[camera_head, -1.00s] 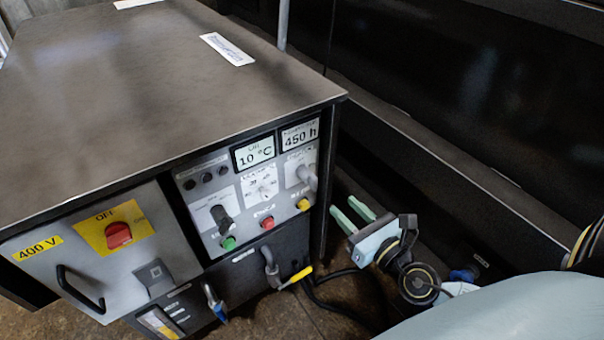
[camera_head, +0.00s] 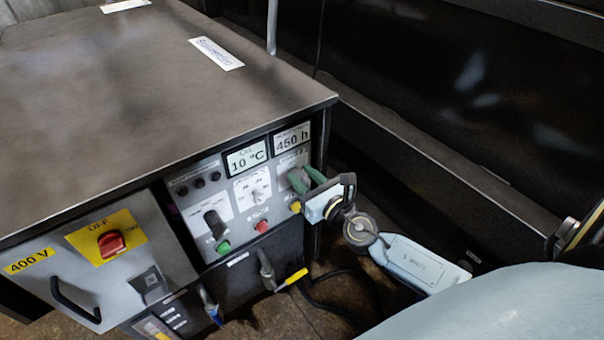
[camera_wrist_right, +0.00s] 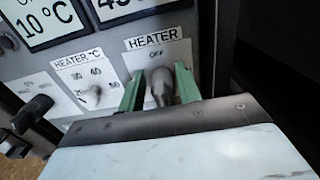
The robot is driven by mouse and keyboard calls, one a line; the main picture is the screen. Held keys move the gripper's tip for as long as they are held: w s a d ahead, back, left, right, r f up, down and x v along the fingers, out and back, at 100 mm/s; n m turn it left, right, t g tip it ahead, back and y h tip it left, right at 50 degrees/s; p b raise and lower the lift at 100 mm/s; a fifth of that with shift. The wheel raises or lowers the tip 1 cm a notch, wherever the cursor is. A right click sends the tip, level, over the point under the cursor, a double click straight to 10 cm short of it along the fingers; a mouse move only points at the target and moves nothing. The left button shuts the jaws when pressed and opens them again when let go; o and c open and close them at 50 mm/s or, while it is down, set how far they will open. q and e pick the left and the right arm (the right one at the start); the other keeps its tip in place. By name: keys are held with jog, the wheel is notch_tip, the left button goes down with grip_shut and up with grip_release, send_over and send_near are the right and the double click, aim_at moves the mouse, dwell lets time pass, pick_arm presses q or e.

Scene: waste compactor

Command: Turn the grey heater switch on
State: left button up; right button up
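The grey heater switch (camera_wrist_right: 160,86) shows in the right wrist view under a "HEATER" label, with "OFF" printed just above its handle. In the head view it is at the right end of the control panel, largely hidden by my gripper. My right gripper (camera_head: 304,178) reaches the panel from the right. In the right wrist view its two green fingers (camera_wrist_right: 158,82) are apart, one on each side of the switch handle. They look close to the handle; I cannot tell whether either touches it. My left gripper is not in view.
Left of the switch is a temperature dial (camera_wrist_right: 93,96), with displays reading 10 °C (camera_head: 246,157) and 450 h (camera_head: 292,139) above. A dark wall is at the right.

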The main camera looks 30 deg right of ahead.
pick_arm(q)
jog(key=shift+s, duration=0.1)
pick_arm(e)
jog(key=shift+w+a, duration=0.1)
jog(key=shift+w, duration=0.4)
grip_shut()
